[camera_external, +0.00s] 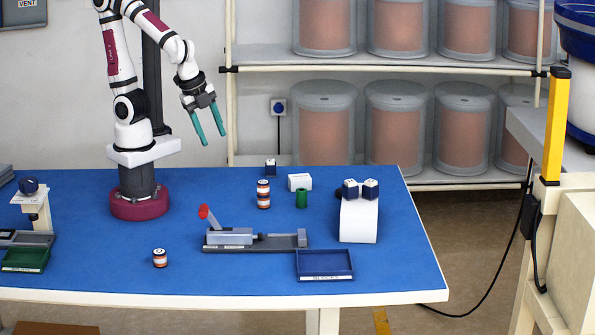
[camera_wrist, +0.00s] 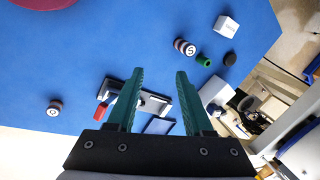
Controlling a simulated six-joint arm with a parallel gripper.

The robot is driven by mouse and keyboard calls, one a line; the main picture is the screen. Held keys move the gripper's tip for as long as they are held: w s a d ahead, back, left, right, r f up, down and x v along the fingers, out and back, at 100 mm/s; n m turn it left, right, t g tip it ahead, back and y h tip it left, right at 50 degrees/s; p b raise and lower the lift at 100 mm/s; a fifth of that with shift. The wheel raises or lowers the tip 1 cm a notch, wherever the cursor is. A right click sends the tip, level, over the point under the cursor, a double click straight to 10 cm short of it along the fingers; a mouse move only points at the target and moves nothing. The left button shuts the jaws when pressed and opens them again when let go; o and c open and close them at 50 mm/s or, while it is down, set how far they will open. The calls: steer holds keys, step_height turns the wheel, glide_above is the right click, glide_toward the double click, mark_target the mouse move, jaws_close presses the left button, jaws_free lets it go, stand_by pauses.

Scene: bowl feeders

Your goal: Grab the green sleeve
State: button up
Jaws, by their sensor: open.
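The green sleeve (camera_external: 302,199) is a small green cylinder standing upright on the blue table, right of the table's middle. In the wrist view the green sleeve (camera_wrist: 204,60) shows its open top, just right of and beyond the right fingertip. My gripper (camera_external: 213,139) is high above the table, to the left of the sleeve and well apart from it. Its two teal fingers are spread, with nothing between them; my gripper also shows in the wrist view (camera_wrist: 160,72).
A striped cylinder (camera_external: 263,193) stands left of the sleeve, with a white block (camera_external: 299,182) behind it. A grey clamp fixture (camera_external: 232,236) with a red handle and a blue tray (camera_external: 323,277) lie in front. A white stand (camera_external: 359,220) is to the right. Another striped cylinder (camera_external: 160,258) stands front left.

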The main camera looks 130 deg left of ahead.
steer(key=w+a+f+n+t+y, duration=0.1)
steer(key=w+a+f, duration=0.15)
steer(key=a, duration=0.55)
steer(key=w+a+f+t+y, duration=0.1)
steer(key=a+f, duration=0.2)
steer(key=a, duration=0.5)
steer(key=s+a+f+t+h, duration=0.1)
steer(key=s+a+f+t, duration=0.1)
steer(key=a+f, duration=0.2)
steer(key=n+t+h, duration=0.3)
steer(key=n+t, duration=0.1)
steer(key=t, duration=0.4)
glide_toward(301, 193)
steer(key=shift+w+a+f+y, duration=0.3)
steer(key=shift+w+a+f, duration=0.05)
steer(key=shift+w+a, duration=0.1)
steer(key=x, duration=0.6)
steer(key=shift+s+f, duration=0.1)
steer(key=shift+f, duration=0.05)
jaws_close()
